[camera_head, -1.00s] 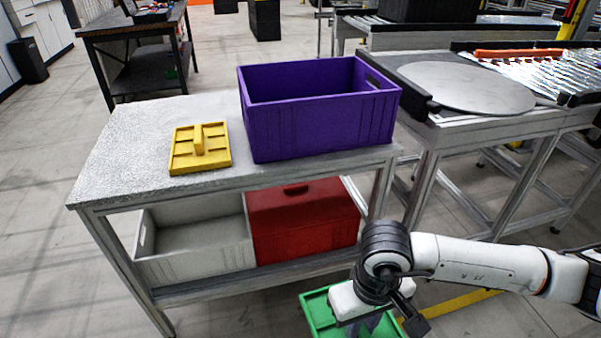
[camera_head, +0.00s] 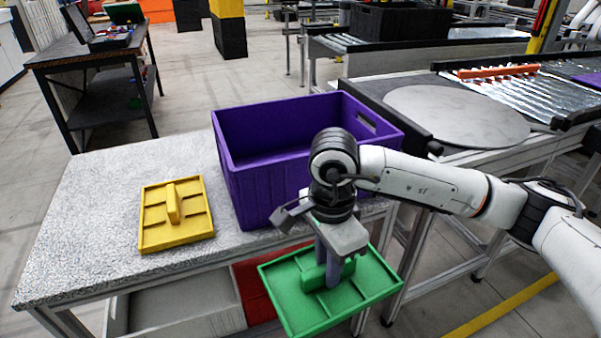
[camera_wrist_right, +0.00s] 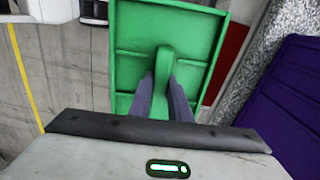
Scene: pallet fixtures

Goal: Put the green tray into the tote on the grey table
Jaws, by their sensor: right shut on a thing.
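The green tray (camera_head: 362,287) hangs in the air in front of the grey table (camera_head: 100,205), by its front edge. My right gripper (camera_head: 328,275) is shut on the tray's upright middle handle. The right wrist view shows the tray (camera_wrist_right: 205,48) and both fingers (camera_wrist_right: 165,100) around the handle. The purple tote (camera_head: 262,185) stands on the right part of the table, just behind my right gripper; its inside that shows is empty. My right wrist hides part of its front wall. My left gripper is not in view.
A yellow tray (camera_head: 185,225) lies on the table left of the tote. Grey (camera_head: 190,310) and red (camera_head: 255,295) bins sit on the shelf below. A conveyor with a round plate (camera_head: 455,115) adjoins the table at the right.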

